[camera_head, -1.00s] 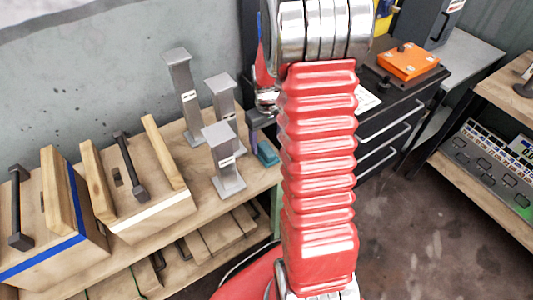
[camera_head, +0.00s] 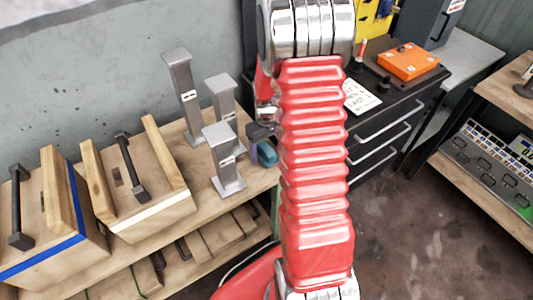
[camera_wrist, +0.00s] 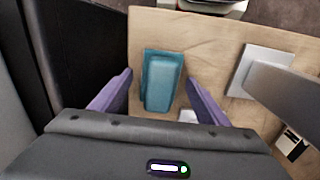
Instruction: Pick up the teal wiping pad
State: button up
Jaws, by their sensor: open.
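The teal wiping pad (camera_wrist: 162,82) lies on the wooden bench top (camera_wrist: 215,40) in the wrist view. It looks like a rounded teal block on a darker teal base. My gripper (camera_wrist: 158,88) is open, with one purple finger on each side of the pad and a visible gap to each. I cannot tell how far above the pad the fingers are. In the head view the pad (camera_head: 267,153) shows only partly, beside my red arm, and the gripper (camera_head: 258,143) is mostly hidden behind the arm.
Grey metal posts (camera_head: 223,160) stand on the bench just left of the pad; one base (camera_wrist: 262,70) shows right of it in the wrist view. Wooden boxes with black handles (camera_head: 132,165) stand further left. A black drawer cabinet (camera_head: 385,130) stands right of the bench.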

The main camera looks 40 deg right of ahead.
aim_at(267, 149)
jog(key=c, duration=1.2)
notch_tip(267, 149, up, 10)
jog(key=shift+r, duration=0.1)
dwell(0.6)
jog(key=o, duration=0.6)
jog(key=shift+c, duration=0.2)
jog(key=c, duration=0.4)
jog(key=shift+s, duration=0.15)
